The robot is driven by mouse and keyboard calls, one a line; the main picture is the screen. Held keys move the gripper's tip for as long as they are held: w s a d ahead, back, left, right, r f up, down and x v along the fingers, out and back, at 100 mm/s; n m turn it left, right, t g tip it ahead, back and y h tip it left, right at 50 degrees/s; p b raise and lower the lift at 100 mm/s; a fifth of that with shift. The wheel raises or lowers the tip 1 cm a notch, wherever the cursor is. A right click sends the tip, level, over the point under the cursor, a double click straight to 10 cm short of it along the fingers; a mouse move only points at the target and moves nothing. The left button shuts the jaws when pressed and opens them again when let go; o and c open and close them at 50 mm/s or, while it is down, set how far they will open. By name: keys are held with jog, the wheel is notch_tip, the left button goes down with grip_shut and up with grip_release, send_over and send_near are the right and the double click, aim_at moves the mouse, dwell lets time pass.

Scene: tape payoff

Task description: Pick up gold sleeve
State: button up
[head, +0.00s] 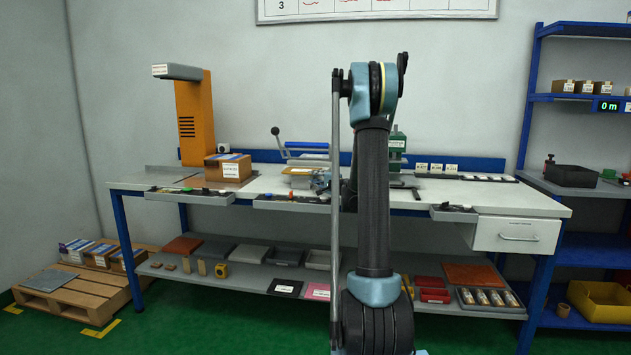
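I cannot pick out the gold sleeve with certainty in the head view. A small flat yellow-gold piece (298,170) lies on the bench beside the blue-handled device, left of my arm, and I cannot tell whether it is the sleeve. My arm rises through the middle of the picture and hides part of the bench behind it. My gripper's fingers do not show. A dark part shows just left of the arm at bench height, too unclear to name.
The workbench (520,201) carries an orange stand (194,120), a cardboard box (228,168), a blue-handled lever device (306,146) and a green press (397,147). A pallet (75,298) stands left, blue shelving (528,90) right.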

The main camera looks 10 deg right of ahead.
grip_shut()
jog(key=shift+r, duration=0.15)
jog(key=shift+r, duration=1.15)
jog(key=s+d+r, duration=0.2)
jog(key=s+d, duration=0.1)
jog(key=s, duration=0.3)
jog(key=s+d+r, duration=0.3)
jog(key=s, duration=0.3)
jog(key=shift+s+d, duration=0.2)
jog(key=shift+s, duration=0.05)
